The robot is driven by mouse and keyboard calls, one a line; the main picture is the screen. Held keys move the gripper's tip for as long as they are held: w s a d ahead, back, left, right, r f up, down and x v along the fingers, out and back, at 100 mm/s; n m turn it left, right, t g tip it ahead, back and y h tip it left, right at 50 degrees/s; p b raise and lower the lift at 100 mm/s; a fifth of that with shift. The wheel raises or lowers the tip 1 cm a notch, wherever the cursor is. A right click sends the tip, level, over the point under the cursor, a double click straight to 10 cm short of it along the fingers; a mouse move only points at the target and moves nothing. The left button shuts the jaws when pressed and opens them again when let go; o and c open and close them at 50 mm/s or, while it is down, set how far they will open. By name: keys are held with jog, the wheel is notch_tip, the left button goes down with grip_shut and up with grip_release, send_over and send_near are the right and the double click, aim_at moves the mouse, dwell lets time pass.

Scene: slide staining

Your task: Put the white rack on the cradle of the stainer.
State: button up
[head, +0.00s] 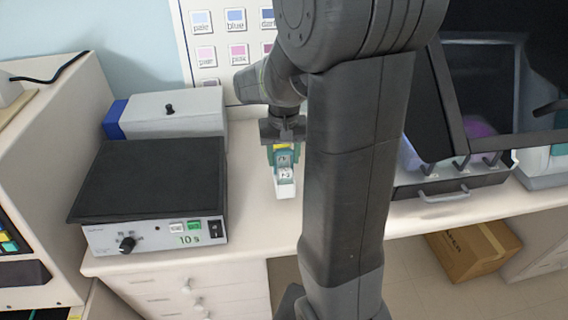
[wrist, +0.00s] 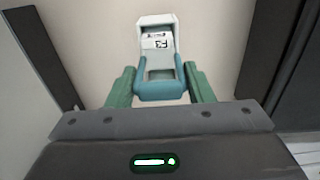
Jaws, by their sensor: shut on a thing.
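My gripper (head: 284,152) points down over the pale bench, shut on the white rack (head: 285,188). The rack is white at its far end, with a small printed label and a teal part between the fingers. In the wrist view the white rack (wrist: 155,25) stands out ahead of my gripper (wrist: 158,82), between two green fingers. Whether its lower end touches the bench is hard to tell. A dark machine with an open lid, perhaps the stainer (head: 435,188), stands at the right, partly hidden by my arm. I cannot make out its cradle.
A black-topped unit (head: 150,180) with a knob and a "10 s" display stands at the left. A grey-white box with a blue end (head: 168,112) is behind it. A colour chart (head: 208,50) hangs at the back. A cardboard box (head: 472,248) lies on the floor. Bench around the rack is clear.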

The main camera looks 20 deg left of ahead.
aim_at(284, 164)
jog(key=shift+f, duration=1.45)
jog(key=shift+f, duration=0.2)
jog(key=o, duration=1.3)
jog(key=shift+c, duration=0.2)
jog(key=shift+r, duration=0.1)
